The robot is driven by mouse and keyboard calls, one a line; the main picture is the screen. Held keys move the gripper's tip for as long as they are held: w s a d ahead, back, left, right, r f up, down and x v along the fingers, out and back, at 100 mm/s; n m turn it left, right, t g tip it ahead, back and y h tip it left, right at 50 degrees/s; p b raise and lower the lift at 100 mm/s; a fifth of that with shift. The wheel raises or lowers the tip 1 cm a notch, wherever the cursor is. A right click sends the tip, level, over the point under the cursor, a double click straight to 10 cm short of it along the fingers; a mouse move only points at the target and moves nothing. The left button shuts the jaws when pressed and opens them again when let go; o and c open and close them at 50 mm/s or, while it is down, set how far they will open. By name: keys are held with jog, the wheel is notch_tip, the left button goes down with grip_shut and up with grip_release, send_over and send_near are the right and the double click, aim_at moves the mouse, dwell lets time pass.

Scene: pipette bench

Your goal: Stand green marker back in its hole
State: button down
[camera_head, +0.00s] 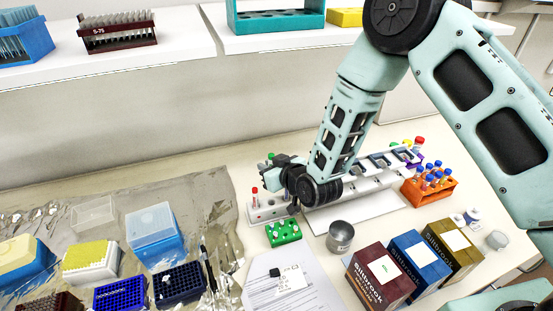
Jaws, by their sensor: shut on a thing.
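My gripper (270,172) is above the pale marker block (261,216) at the bench's middle. A green tip (270,156) shows at the top of the jaws. It looks like the end of the green marker, and the gripper is shut on it. The rest of the marker is hidden by the jaws, so I cannot tell its tilt or whether its lower end touches the block. A red-capped marker (254,191) stands upright in the block, just left of my gripper. My wrist hides part of the block's right side.
A green rack (283,233) sits just in front of the block, with a metal cup (340,237) to its right. A pipette stand (372,186) and an orange tube rack (428,190) stand further right. Several boxes (381,274) line the front. Tip boxes (154,237) crowd the left.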

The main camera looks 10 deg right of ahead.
jog(key=shift+w+a+f+b, duration=0.1)
jog(key=shift+f+b, duration=0.9)
jog(key=shift+f, duration=1.25)
jog(key=shift+f+b, duration=0.25)
jog(key=shift+b, duration=0.5)
jog(key=shift+f, duration=0.1)
jog(key=shift+f+b, duration=0.7)
jog(key=shift+b, duration=0.2)
jog(key=shift+f+b, duration=1.15)
jog(key=shift+f, duration=0.1)
jog(key=c, duration=1.3)
grip_release()
jog(key=shift+c, duration=0.2)
